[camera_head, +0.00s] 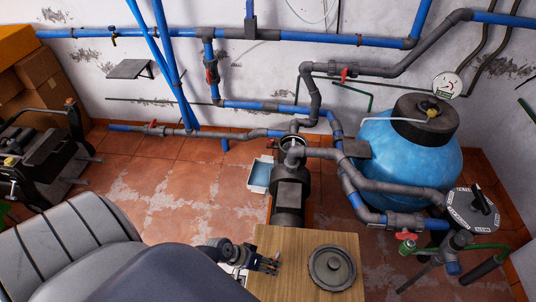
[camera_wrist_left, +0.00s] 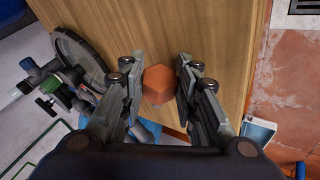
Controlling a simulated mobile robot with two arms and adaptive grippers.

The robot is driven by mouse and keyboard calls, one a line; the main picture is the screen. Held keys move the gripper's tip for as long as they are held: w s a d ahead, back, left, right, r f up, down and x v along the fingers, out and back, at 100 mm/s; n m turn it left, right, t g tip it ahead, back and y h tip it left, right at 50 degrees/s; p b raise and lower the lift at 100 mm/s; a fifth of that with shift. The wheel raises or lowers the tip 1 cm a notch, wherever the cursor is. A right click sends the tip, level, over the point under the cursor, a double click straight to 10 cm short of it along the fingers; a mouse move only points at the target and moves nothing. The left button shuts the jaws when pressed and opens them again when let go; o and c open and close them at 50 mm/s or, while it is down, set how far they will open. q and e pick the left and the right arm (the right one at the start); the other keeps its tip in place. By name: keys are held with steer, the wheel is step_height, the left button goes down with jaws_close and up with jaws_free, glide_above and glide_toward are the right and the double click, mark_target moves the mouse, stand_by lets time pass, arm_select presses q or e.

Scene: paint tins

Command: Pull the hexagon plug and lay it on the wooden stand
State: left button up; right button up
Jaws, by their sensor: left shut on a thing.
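The hexagon plug (camera_wrist_left: 158,84) is an orange six-sided block between the fingertips of my left gripper (camera_wrist_left: 157,82) in the left wrist view. My left gripper is shut on it. The stand's wood grain (camera_wrist_left: 205,25) shows behind the plug in the left wrist view. I cannot tell whether the plug touches the wood. My right gripper is not in view.
A round dark lid (camera_head: 332,267) lies on the right part of the stand. Behind the stand are a dark pump (camera_head: 290,190) and a white tray (camera_head: 260,175) on the tiled floor. A blue tank (camera_head: 400,155) with grey pipes stands to the right. The stand's back left is bare.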

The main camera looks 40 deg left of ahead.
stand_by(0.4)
arm_select(q)
steer(key=o, duration=1.3)
steer(key=shift+c, duration=0.2)
steer(key=v, duration=1.2)
